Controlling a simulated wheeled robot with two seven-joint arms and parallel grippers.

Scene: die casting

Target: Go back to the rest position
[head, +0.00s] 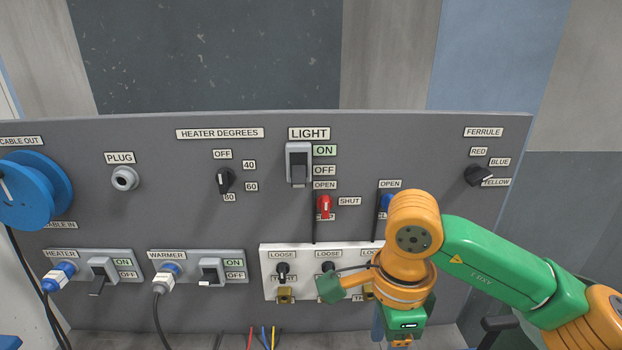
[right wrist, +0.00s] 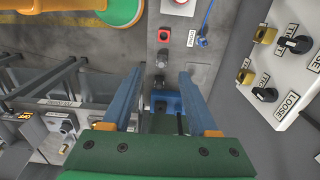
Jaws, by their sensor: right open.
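My right arm comes in from the right in the head view and hangs in front of the lower right of the grey panel (head: 420,150). Its gripper points down, and its fingertips are cut off or hidden there. In the right wrist view my right gripper (right wrist: 161,105) is open, with its two blue fingers apart. A blue part shows beyond and between the fingers; I cannot tell whether they touch it. No object is visibly held. My left gripper is not in view.
The white plate (head: 266,256) with several knobs is partly hidden behind my right arm. A red valve handle (head: 325,206), light switch (head: 298,163) and ferrule knob (head: 479,175) are nearby. The wrist view shows a red button (right wrist: 164,35).

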